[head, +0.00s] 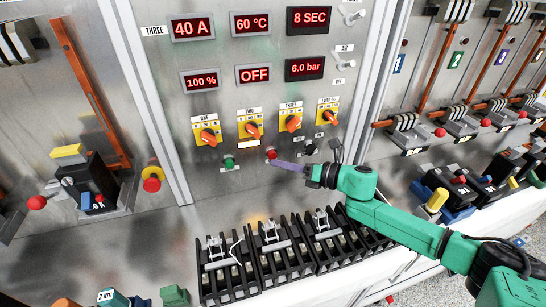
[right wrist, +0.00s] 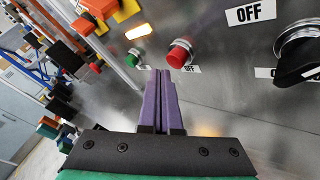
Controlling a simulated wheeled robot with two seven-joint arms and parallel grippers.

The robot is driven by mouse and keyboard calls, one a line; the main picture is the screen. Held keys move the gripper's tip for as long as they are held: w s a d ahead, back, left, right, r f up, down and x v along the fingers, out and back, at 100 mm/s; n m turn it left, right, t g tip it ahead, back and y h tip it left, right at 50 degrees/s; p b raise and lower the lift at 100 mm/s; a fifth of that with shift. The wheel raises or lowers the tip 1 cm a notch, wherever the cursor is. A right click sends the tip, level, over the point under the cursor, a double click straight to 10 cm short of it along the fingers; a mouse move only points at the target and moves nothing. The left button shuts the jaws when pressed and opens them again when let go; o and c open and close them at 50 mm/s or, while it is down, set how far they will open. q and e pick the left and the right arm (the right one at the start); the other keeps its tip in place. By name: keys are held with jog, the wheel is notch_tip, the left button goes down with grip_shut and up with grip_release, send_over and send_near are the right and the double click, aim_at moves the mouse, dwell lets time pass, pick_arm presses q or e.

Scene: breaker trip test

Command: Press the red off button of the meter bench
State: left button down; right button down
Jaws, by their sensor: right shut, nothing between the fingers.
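The red off button (head: 271,153) sits low on the grey meter bench panel (head: 205,120), under a row of orange rotary switches. In the right wrist view the red button (right wrist: 179,54) stands out from the panel in a metal collar. My right gripper (head: 275,163) is shut and empty, its purple fingers pointing at the panel. The fingertips (right wrist: 160,72) are just below and left of the red button in the wrist view; I cannot tell whether they touch the panel. My left gripper is not in view.
A green button (head: 229,161) is left of the red one and a black knob (head: 310,147) is to its right. The OFF display (head: 254,73) is lit above. Black breaker blocks (head: 275,250) stand on the bench below my arm. Another red button (head: 152,178) is farther left.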

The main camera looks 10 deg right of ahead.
jog(key=shift+w, duration=0.1)
jog(key=shift+w, duration=0.35)
jog(key=shift+w+b, duration=0.35)
jog(key=shift+w, duration=0.1)
dwell(0.7)
jog(key=shift+s, duration=0.9)
